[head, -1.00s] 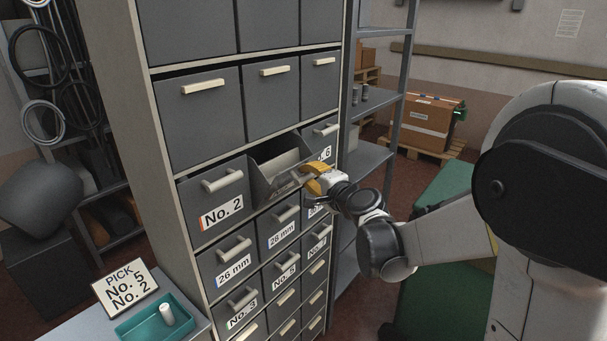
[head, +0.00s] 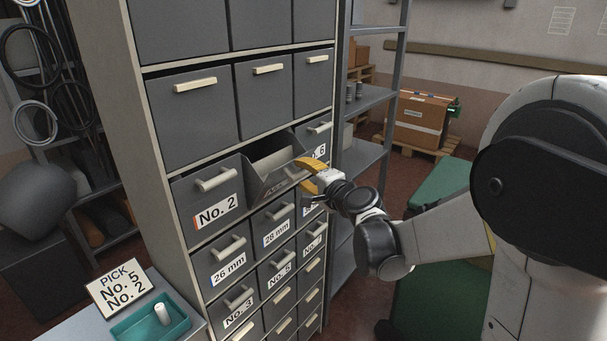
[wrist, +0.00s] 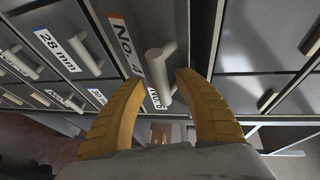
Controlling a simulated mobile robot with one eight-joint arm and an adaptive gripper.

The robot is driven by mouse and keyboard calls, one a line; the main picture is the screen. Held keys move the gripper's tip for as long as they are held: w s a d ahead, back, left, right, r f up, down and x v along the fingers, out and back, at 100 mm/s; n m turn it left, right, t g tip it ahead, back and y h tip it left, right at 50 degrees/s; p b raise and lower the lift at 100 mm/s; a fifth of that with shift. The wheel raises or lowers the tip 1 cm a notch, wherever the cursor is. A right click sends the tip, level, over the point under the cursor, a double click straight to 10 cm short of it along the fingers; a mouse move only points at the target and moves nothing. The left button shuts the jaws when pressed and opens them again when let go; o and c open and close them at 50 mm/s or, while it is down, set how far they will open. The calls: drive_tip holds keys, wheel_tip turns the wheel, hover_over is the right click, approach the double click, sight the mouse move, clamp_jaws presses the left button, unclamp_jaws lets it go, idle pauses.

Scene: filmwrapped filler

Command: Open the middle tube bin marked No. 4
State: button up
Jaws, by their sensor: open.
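The No. 4 bin (head: 272,178) is the middle grey bin between the No. 2 bin (head: 209,202) and the No. 6 bin. It stands tilted outward at the top, with its inside showing. My gripper (head: 301,175) is at its front, with yellow fingers apart. In the wrist view, the No. 4 label (wrist: 127,45) and the bin's pale handle (wrist: 156,64) show just ahead of and between the open fingertips (wrist: 163,77). The fingers do not clasp the handle. In the head view, the fingers hide part of the bin front and its label.
The grey cabinet (head: 161,150) has several other shut bins above and below. A metal shelf rack (head: 362,155) stands close to its right. A sign reading No. 5 and No. 2 (head: 121,287) and a teal tray (head: 183,324) are at lower left.

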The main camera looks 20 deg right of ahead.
drive_tip(key=v, duration=1.1)
drive_tip(key=shift+s, duration=0.3)
drive_tip(key=shift+d+r, duration=0.1)
